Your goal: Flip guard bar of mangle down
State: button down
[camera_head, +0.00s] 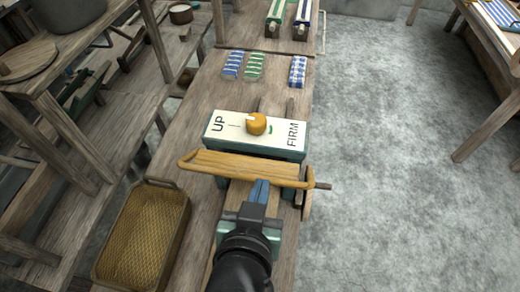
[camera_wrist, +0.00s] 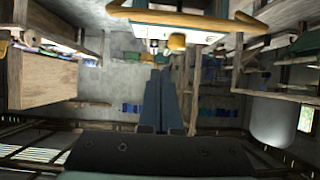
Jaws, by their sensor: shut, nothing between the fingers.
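The mangle (camera_head: 288,155) stands on a long wooden bench, with a white plate reading UP and FIRM and an orange knob (camera_head: 256,124) on top. The guard bar (camera_head: 245,168), a yellow-orange wooden bar with bent ends, lies across the near side of the mangle. It also shows along the top edge in the wrist view (camera_wrist: 190,18). My gripper (camera_head: 260,188) is shut and empty, its blue fingers at the near edge of the bar. I cannot tell whether the fingertips touch the bar. My arm hides part of the mangle's near side.
A yellow mesh basket (camera_head: 145,235) stands left of the mangle. Blue and green patterned pieces (camera_head: 255,66) lie farther along the bench (camera_head: 205,100). Wooden shelving (camera_head: 70,130) stands at the left. The concrete floor (camera_head: 400,180) to the right is open.

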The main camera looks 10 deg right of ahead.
jog(key=shift+s+r+p, duration=0.1)
jog(key=shift+r+p, duration=0.15)
jog(key=shift+p, duration=0.05)
jog(key=shift+s, duration=0.1)
jog(key=shift+f, duration=0.1)
jog(key=x, duration=1)
jog(key=shift+b, duration=0.4)
jog(key=shift+s+a+f+p, duration=0.1)
jog(key=shift+s+f+p, duration=0.15)
jog(key=shift+f, duration=0.8)
jog(key=shift+s+a+f+p, duration=0.1)
jog(key=shift+s+f, duration=0.2)
jog(key=shift+f, duration=0.7)
